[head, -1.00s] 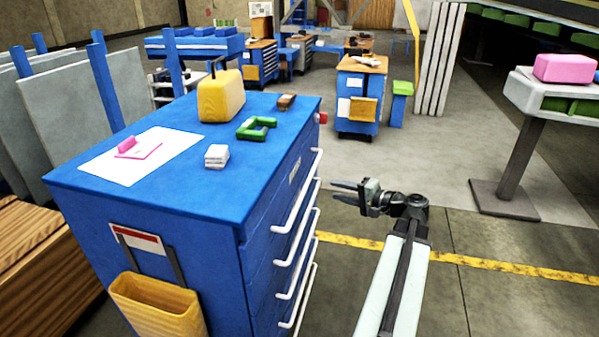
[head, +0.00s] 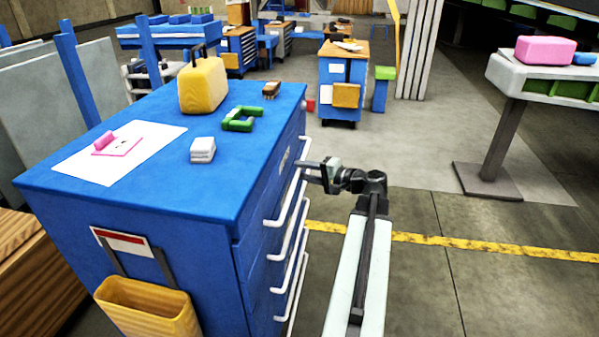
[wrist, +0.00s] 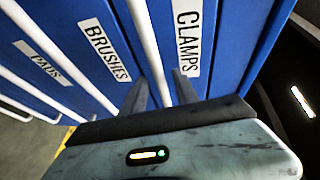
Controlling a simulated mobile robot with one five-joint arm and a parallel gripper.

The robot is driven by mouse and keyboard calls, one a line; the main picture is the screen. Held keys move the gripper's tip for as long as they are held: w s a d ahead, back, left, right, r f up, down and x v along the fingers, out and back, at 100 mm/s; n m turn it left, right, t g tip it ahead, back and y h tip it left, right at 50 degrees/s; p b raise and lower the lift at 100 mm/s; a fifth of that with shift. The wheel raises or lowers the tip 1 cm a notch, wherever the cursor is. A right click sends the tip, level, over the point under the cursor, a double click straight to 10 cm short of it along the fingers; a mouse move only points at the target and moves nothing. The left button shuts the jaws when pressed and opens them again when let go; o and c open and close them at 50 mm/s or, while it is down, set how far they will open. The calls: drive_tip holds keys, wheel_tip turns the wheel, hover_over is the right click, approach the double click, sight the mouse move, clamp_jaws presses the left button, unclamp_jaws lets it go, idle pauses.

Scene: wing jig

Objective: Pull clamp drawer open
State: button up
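The blue cabinet (head: 190,225) has several drawers with white bar handles on its right face. The wrist view shows the labels PADS, BRUSHES and CLAMPS; the clamp drawer (wrist: 222,55) looks flush with the cabinet. A white handle (wrist: 147,42) runs beside the CLAMPS label. My gripper (head: 305,170) is at the upper handles in the head view. In the wrist view, my gripper (wrist: 160,88) is open, with one finger on each side of that handle. I cannot tell whether either finger touches it.
On the cabinet top are a yellow case (head: 203,85), a green clamp-shaped piece (head: 242,119), a white stack (head: 203,150) and a paper sheet (head: 80,165). A yellow bin (head: 145,305) hangs on the front. The floor to the right is clear up to the pedestal table (head: 490,170).

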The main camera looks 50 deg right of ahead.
drive_tip(key=shift+x, duration=1.2)
clamp_jaws()
idle(0.5)
